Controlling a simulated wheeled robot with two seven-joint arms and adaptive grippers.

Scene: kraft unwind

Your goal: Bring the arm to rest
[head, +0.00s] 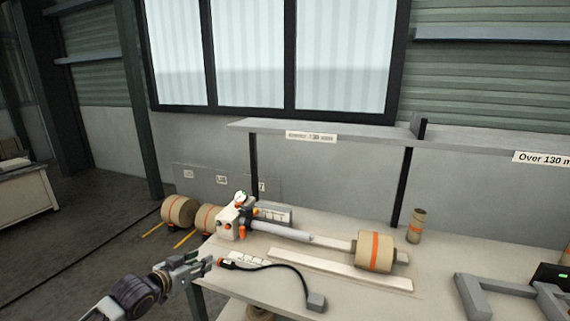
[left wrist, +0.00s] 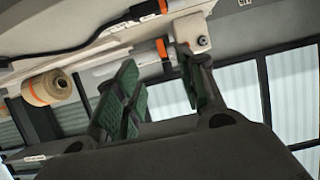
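My left arm comes in at the lower left of the head view. Its gripper (head: 196,268) is beside the table's left front corner. In the left wrist view the two green-padded fingers (left wrist: 165,95) stand apart with nothing between them, so the gripper is open and empty. My right gripper is not in either view.
The table (head: 262,296) carries an unwind shaft (head: 280,233) with a kraft roll (head: 375,252), a black-cabled tool (head: 262,266), a small upright roll (head: 416,226) and a grey frame (head: 483,298). A shelf (head: 370,138) spans above.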

